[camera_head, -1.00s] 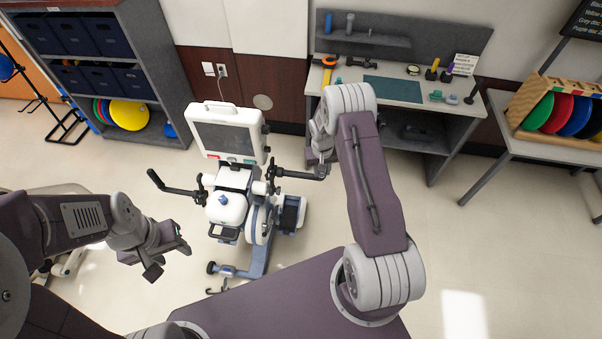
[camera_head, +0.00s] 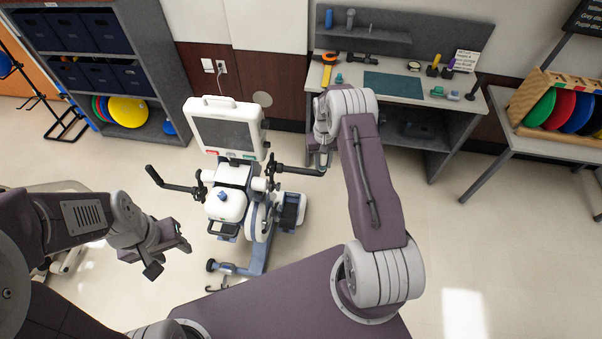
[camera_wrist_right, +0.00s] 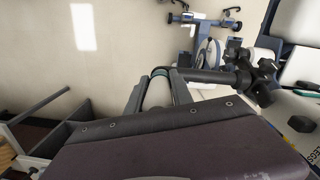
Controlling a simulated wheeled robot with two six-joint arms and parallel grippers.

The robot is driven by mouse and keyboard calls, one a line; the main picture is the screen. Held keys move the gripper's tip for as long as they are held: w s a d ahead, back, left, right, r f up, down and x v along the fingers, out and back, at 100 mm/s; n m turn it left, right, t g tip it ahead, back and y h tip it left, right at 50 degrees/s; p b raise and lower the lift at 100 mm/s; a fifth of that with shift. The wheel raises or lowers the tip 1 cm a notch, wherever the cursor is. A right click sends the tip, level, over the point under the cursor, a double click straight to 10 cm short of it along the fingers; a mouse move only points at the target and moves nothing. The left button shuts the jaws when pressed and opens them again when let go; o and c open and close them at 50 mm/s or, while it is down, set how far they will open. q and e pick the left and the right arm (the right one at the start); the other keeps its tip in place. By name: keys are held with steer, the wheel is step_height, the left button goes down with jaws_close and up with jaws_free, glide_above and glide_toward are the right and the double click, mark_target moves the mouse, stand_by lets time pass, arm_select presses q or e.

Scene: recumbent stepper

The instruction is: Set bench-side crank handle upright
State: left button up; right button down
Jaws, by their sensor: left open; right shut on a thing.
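The recumbent stepper (camera_head: 228,195) stands on the floor at centre left, with a screen at its back. Its bench-side crank handle (camera_head: 301,171) sticks out sideways to the right, roughly level, towards the workbench. My right gripper (camera_head: 322,160) is shut on the outer end of this handle. In the right wrist view, the black handle (camera_wrist_right: 207,76) runs from between the two fingers to a dark joint on the stepper. The other crank handle (camera_head: 172,185) sticks out on the left side. My left gripper (camera_head: 169,256) is open and empty, in front and left of the stepper.
A workbench (camera_head: 410,93) with tools stands behind my right arm. A shelf unit (camera_head: 150,60) with bins and coloured discs is at the back left. A table (camera_head: 500,118) with a disc rack is at the right. The floor at front right is clear.

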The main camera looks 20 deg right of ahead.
stand_by(0.4)
steer(key=shift+w+d+f+g+b, duration=0.1)
steer(key=shift+w+f+g+b, duration=0.15)
steer(key=shift+b, duration=0.55)
steer(key=c, duration=1.5)
jaws_free()
steer(key=shift+r, duration=0.2)
steer(key=shift+c, duration=0.2)
steer(key=o, duration=0.5)
